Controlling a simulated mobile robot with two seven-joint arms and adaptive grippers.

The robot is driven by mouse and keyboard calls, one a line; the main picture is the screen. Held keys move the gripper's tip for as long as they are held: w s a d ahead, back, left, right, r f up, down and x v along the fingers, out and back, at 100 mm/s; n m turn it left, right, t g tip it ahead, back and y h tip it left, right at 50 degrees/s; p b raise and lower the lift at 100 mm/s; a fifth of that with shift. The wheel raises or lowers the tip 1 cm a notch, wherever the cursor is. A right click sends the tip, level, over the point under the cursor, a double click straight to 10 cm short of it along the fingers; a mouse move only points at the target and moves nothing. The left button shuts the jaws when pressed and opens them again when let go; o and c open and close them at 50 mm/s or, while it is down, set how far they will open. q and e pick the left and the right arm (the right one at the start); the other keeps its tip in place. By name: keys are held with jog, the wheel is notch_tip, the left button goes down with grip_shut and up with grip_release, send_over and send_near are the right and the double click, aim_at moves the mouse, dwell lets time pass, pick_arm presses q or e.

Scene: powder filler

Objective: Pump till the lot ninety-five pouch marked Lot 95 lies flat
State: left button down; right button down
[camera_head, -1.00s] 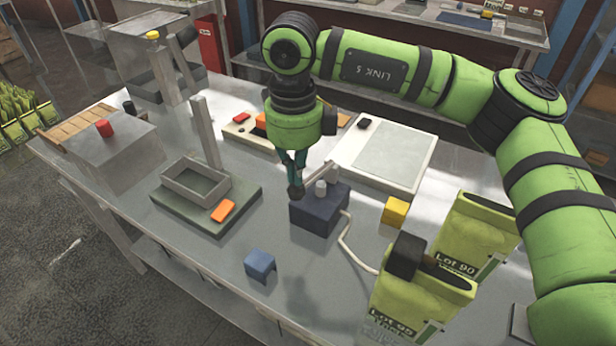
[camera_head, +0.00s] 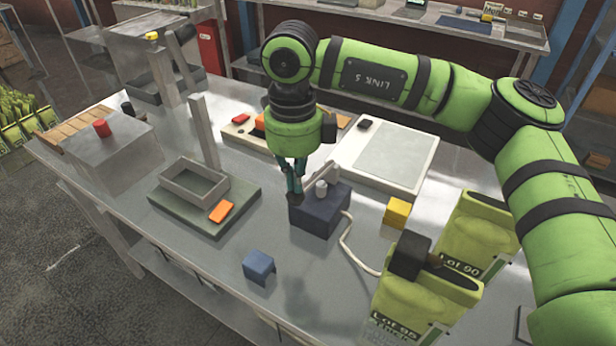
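The green Lot 95 pouch (camera_head: 420,304) stands upright and full-looking at the front right, with a dark block-like head at its top. A pale hose (camera_head: 348,240) runs from the dark blue pump box (camera_head: 322,212) towards that pouch. The pump has a grey lever (camera_head: 322,178) and a small light knob on top. My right gripper (camera_head: 295,194) points down at the lever's left end, its narrow fingers close together. It hides that end, so exact contact is unclear. My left gripper is out of view.
A Lot 90 pouch (camera_head: 472,240) stands behind the Lot 95 pouch. A yellow block (camera_head: 397,212) and a blue block (camera_head: 258,266) sit near the pump. A grey tray (camera_head: 193,182) on a green base is left; a white flat plate (camera_head: 392,158) lies behind.

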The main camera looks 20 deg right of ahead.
aim_at(295, 201)
jog(key=shift+s+a+f+b, duration=0.1)
jog(key=shift+f+b, duration=1.05)
jog(key=shift+f, duration=0.15)
jog(key=shift+s+a+f+b, duration=0.1)
jog(key=shift+f+b, duration=1)
jog(key=shift+f, duration=0.15)
jog(key=shift+w+d+r+p, duration=0.15)
jog(key=shift+r+p, duration=0.7)
jog(key=shift+r, duration=0.75)
jog(key=shift+w+d+r+p, duration=0.1)
jog(key=shift+r+p, duration=0.75)
jog(key=shift+r, duration=0.75)
dwell(0.3)
jog(key=shift+r+p, duration=1.75)
jog(key=shift+r, duration=1.25)
jog(key=shift+r, duration=0.1)
